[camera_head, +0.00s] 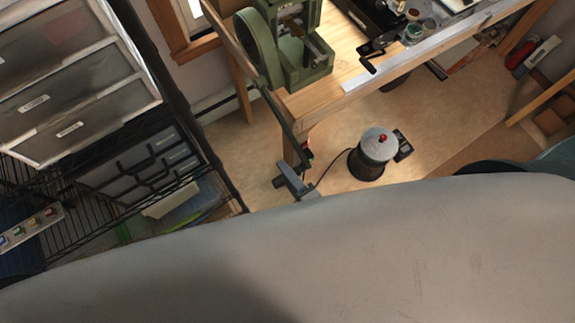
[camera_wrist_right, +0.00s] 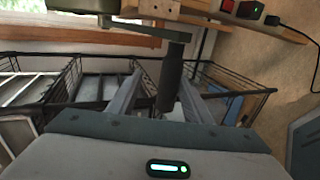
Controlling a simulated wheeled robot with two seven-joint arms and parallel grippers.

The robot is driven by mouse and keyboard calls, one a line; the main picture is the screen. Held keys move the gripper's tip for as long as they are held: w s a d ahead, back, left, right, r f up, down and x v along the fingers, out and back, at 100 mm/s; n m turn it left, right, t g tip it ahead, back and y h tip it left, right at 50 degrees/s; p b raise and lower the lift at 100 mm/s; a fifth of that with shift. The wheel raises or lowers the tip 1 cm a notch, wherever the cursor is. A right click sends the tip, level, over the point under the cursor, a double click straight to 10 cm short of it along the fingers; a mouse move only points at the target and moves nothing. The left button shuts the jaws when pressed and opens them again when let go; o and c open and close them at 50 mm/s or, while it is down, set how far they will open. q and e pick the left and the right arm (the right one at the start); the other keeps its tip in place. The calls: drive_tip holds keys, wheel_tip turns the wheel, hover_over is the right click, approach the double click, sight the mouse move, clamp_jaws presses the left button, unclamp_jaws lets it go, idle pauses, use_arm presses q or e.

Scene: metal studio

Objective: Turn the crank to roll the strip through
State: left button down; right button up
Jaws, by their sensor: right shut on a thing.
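The green rolling mill (camera_head: 306,66) stands on the left end of the wooden bench. Its crank (camera_head: 283,118) hangs down past the bench corner. My right gripper (camera_head: 291,179) is at the crank's lower end. In the right wrist view, the dark crank handle (camera_wrist_right: 171,78) stands between the two grey fingers of my right gripper (camera_wrist_right: 158,103), which is shut on it. The crank arm (camera_wrist_right: 130,27) runs left from the handle's top there. I cannot clearly make out the strip. My left gripper is in neither view.
A wire shelf with drawers (camera_head: 80,85) stands at the left. A silver-topped pot with a red knob (camera_head: 379,146) sits on the floor below the bench (camera_head: 300,104). My own large grey part covers the lower head view.

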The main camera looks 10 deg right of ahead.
drive_tip(key=shift+w+a+r, duration=0.25)
drive_tip(key=shift+w+r, duration=0.25)
drive_tip(key=shift+r, duration=0.25)
drive_tip(key=c, duration=0.6)
drive_tip(key=shift+o, duration=0.3)
wheel_tip(320, 180, up, 9)
drive_tip(key=shift+s+d, duration=0.3)
drive_tip(key=shift+s, duration=0.1)
wheel_tip(320, 180, up, 9)
drive_tip(key=w, duration=0.2)
drive_tip(key=shift+a, duration=0.2)
drive_tip(key=shift+r, duration=0.1)
drive_tip(key=shift+s, duration=0.1)
